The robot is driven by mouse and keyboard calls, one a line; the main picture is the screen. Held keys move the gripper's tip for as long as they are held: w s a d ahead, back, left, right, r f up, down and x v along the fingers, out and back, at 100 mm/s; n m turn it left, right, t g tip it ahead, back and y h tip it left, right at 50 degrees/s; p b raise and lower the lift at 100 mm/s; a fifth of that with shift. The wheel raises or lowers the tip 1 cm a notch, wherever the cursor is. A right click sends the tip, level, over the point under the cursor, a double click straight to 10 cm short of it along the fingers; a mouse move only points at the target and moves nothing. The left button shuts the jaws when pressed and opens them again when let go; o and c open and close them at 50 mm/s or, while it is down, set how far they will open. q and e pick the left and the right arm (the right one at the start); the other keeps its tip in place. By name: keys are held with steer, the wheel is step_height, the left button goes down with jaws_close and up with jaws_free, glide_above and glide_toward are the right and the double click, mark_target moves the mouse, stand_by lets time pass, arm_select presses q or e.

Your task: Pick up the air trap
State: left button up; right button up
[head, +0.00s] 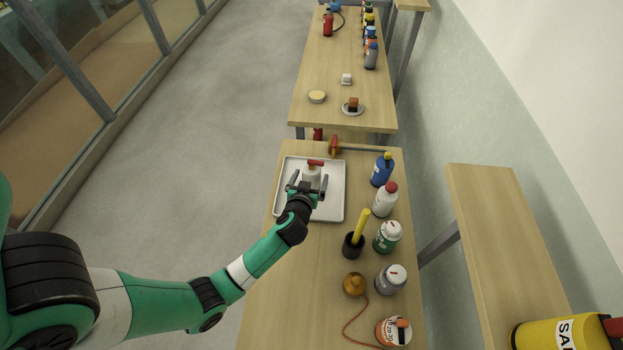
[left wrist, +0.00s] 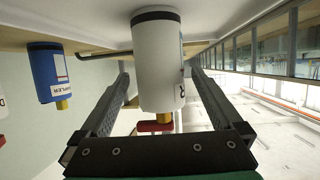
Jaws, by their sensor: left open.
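The air trap, a white cylinder with a yellow neck and a red bar on top (head: 312,171), stands on a pale tray (head: 334,208) on the near table. In the left wrist view, which is upside down, its white body (left wrist: 158,65) fills the middle, with part of a dark label showing. My left gripper (head: 308,184) is open, with one finger on each side of the air trap. In the left wrist view the fingers (left wrist: 160,78) show gaps to the body on both sides. My right gripper is not in view.
Right of the tray stand a blue bottle (head: 381,171), a white bottle with a red cap (head: 385,201), a black cup with a yellow handle (head: 353,245) and several jars. An orange wheel (head: 334,145) is beyond the tray.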

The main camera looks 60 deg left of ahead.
arm_select(q)
steer(key=b+x, duration=0.1)
steer(key=x, duration=0.3)
steer(key=shift+a+f, duration=0.1)
steer(key=shift+f, duration=0.2)
steer(key=shift+w+a, duration=0.25)
jaws_close()
steer(key=shift+d+r, duration=0.1)
steer(key=shift+r, duration=0.2)
steer(key=r, duration=0.1)
steer(key=r+p, duration=0.2)
steer(key=r, duration=0.1)
steer(key=shift+s+d, duration=0.2)
steer(key=shift+d, duration=0.15)
steer(key=d+r, duration=0.1)
steer(key=s+d+r+p, duration=0.1)
steer(key=r, duration=0.1)
steer(key=s+d+r+p, duration=0.1)
steer(key=r, duration=0.1)
steer(key=shift+s+d, duration=0.1)
steer(key=shift+d, duration=0.15)
steer(key=p+v, duration=0.9)
steer(key=p, duration=0.2)
steer(key=shift+d, duration=0.5)
